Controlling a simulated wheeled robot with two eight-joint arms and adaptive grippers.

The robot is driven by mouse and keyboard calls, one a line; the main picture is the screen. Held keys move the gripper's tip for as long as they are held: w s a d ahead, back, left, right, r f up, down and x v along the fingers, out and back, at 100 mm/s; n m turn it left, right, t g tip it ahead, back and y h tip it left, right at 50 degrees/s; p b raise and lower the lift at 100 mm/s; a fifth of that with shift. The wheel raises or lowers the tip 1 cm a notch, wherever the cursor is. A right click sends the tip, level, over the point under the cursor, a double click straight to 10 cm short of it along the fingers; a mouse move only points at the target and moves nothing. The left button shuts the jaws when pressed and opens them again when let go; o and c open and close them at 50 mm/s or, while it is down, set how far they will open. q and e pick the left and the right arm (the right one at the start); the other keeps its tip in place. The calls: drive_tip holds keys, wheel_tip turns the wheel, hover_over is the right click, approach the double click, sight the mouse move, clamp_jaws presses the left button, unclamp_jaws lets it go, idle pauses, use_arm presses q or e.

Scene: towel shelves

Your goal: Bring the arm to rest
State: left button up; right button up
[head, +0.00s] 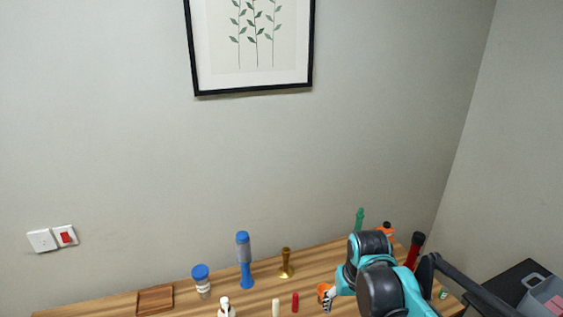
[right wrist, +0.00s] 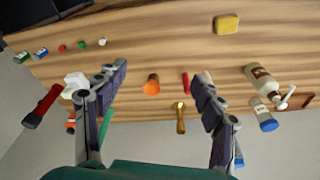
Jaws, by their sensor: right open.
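My right arm comes in from the lower right in the head view, over the right part of the wooden shelf top. My right gripper (right wrist: 160,100) is open in the right wrist view, with its two fingers spread wide and nothing between them held. An orange object (right wrist: 152,85) and a brass candlestick-like piece (right wrist: 181,118) show in the gap between the fingers, apart from them. In the head view the right gripper (head: 328,300) shows only in small part, near the orange object. My left gripper is in neither view.
The wooden top (head: 262,295) holds a blue-grey bottle (head: 244,260), a blue-lidded jar (head: 201,281), a brass piece (head: 286,264), a wooden tray (head: 155,300), a green bottle (head: 359,220) and a red-black bottle (head: 413,252). A grey bin (head: 540,298) stands at right. The wall is behind.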

drive_tip(key=s+d+f+t+b, duration=0.1)
drive_tip(key=s+f+t+b, duration=0.4)
drive_tip(key=s, duration=0.6)
wheel_tip(320, 180, down, 3)
drive_tip(key=shift+s+d+r+b, duration=0.1)
drive_tip(key=shift+s+d+b, duration=0.3)
drive_tip(key=shift+b, duration=0.3)
